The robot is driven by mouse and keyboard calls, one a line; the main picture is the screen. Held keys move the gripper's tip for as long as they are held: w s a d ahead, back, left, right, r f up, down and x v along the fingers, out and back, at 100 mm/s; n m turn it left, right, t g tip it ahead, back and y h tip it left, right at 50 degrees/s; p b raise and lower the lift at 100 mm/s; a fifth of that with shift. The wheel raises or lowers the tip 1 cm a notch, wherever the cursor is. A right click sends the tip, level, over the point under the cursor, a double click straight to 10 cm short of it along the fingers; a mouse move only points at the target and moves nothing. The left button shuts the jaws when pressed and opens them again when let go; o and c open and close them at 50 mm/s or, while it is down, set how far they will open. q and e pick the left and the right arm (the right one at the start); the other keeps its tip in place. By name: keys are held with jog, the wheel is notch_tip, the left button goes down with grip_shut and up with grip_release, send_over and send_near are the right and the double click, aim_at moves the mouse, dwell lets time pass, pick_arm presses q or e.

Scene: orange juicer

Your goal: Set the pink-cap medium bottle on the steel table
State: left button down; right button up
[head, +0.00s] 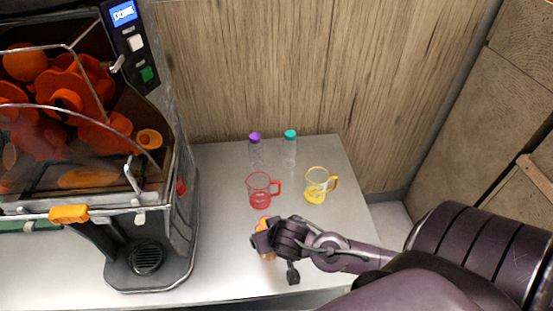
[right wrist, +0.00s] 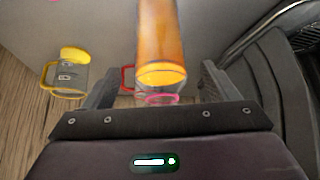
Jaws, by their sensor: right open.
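A clear bottle (right wrist: 160,40) filled with orange juice shows in the right wrist view, with a pink ring at its near end. Only small orange parts of it (head: 263,224) show in the head view, behind my gripper. My right gripper (head: 263,241) is open around the bottle. In the right wrist view, the fingers of my right gripper (right wrist: 155,82) stand on either side of it, with gaps visible. The bottle is at the front of the steel table (head: 222,240); I cannot tell whether its base touches the surface. My left gripper is not in view.
A red mug (head: 259,190) and a yellow mug (head: 317,187) with yellow liquid stand behind my right gripper. A purple-cap bottle (head: 255,150) and a teal-cap bottle (head: 289,149) stand at the back. The orange juicer (head: 180,150) stands left. The table between juicer and gripper is clear.

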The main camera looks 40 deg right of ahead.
jog(key=v, duration=0.7)
jog(key=shift+s+r+b, duration=0.15)
jog(key=shift+r+b, duration=0.1)
jog(key=shift+b, duration=0.05)
jog(key=shift+a+f, duration=0.1)
